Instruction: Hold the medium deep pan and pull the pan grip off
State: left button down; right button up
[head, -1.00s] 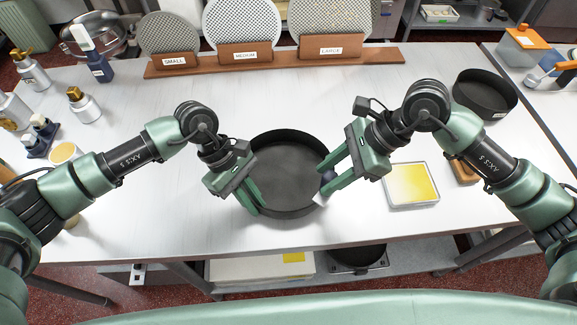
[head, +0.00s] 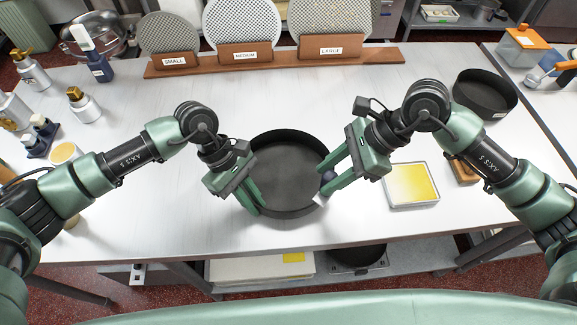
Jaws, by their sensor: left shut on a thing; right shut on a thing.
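The medium deep pan (head: 287,172) is a round dark pan standing on the white table in front of me. My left gripper (head: 254,207) is shut on its near left rim. My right gripper (head: 326,184) is at the pan's right side, shut on a small dark blue-grey piece, the pan grip (head: 327,177). The grip is mostly hidden by the fingers, and I cannot tell whether it still touches the pan wall. A small white label shows on the pan's wall just below it.
A tray with a yellow content (head: 411,184) lies right of my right gripper. Another dark pan (head: 485,93) stands at the far right. A wooden rack (head: 275,62) with perforated discs stands at the back. Bottles (head: 84,104) stand at the left. Table between is clear.

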grip_shut()
jog(key=shift+r, duration=1.05)
jog(key=shift+r, duration=3.45)
pick_arm(q)
grip_release()
